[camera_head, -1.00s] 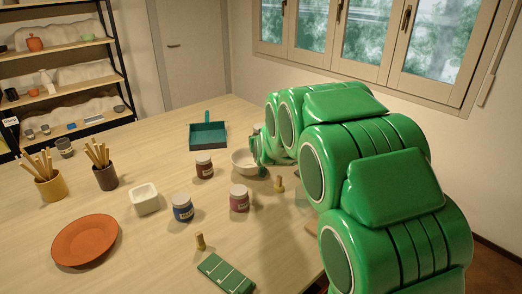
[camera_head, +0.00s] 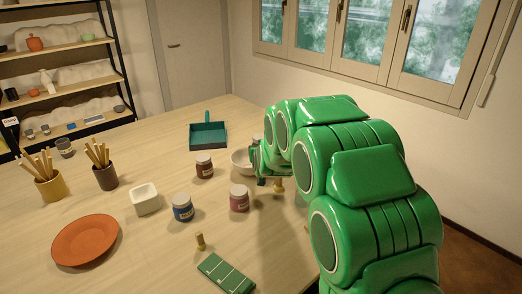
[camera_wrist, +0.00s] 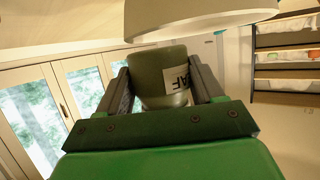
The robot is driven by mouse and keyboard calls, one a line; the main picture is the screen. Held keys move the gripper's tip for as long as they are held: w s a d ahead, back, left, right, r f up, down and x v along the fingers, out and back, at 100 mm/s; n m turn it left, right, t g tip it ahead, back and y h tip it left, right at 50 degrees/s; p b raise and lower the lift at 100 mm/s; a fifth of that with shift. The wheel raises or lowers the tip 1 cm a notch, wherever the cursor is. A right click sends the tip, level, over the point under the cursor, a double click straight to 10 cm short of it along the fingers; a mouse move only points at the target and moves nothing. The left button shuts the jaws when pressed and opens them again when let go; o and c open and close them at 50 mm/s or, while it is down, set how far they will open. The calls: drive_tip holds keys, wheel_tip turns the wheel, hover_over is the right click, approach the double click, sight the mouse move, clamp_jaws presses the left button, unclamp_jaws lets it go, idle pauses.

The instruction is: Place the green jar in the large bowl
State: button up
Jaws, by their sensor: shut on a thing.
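The green jar (camera_wrist: 163,77) is olive green with a white lettered label. In the wrist view it sits between the two dark fingers of my gripper (camera_wrist: 163,85), which is shut on it. The large bowl (camera_head: 240,160) is white and stands on the table in the head view; my gripper (camera_head: 260,174) is at its right side and hides part of it. In the wrist view a pale rim, likely the bowl's (camera_wrist: 200,18), crosses the top just past the jar. The jar is hidden in the head view.
A brown jar (camera_head: 204,167), a pink jar (camera_head: 239,199) and a blue jar (camera_head: 183,208) stand left of and in front of the bowl. A teal dustpan (camera_head: 208,136) lies behind. An orange plate (camera_head: 86,240) is front left.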

drive_tip(key=shift+f, duration=0.45)
drive_tip(key=o, duration=1.4)
drive_tip(key=shift+f, duration=0.1)
drive_tip(key=shift+c, duration=0.2)
drive_tip(key=shift+r, duration=0.6)
drive_tip(key=v, duration=1.2)
